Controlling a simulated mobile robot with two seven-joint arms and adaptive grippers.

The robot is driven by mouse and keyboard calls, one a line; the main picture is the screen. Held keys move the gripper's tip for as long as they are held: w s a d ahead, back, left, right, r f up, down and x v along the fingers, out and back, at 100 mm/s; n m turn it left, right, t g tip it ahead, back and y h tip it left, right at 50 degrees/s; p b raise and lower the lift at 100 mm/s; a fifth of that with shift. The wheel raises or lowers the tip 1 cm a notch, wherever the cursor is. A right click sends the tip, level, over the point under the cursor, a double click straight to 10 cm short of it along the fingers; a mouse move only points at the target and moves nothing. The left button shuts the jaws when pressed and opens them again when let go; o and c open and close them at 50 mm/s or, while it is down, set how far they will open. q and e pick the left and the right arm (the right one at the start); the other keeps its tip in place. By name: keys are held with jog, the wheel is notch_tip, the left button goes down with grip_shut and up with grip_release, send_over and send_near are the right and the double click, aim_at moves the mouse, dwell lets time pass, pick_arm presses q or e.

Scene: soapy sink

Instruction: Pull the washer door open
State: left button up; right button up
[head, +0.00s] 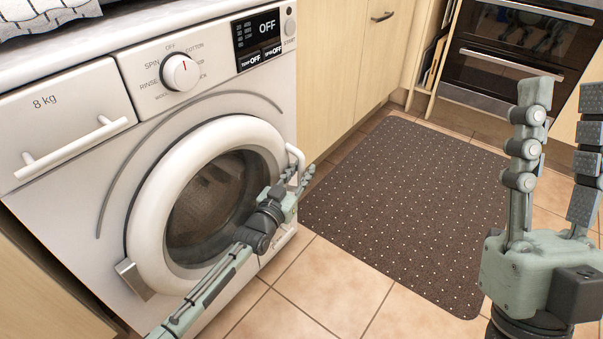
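The white washer (75,190) stands at the left. Its round door (150,220) has a thick white ring and dark glass, and looks closed or nearly so. A hinge bracket shows at the ring's lower left. The white door handle (296,156) is at the door's right edge. My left gripper (297,180) reaches across the glass, with its fingers at the handle's lower part. The fingers overlap the handle, and I cannot tell whether they grip it. My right gripper (557,115) is raised at the far right, fingers up and spread apart, empty and away from the washer.
A brown dotted mat (410,200) lies on the tiled floor (330,285) right of the washer. Wooden cabinets (340,60) stand behind it, and an oven (520,45) is at the back right. A patterned cloth (45,15) lies on top of the washer. The floor before the door looks clear.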

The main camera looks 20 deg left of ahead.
pick_arm(q)
grip_shut()
jog(key=shift+s+d, duration=0.1)
dwell(0.5)
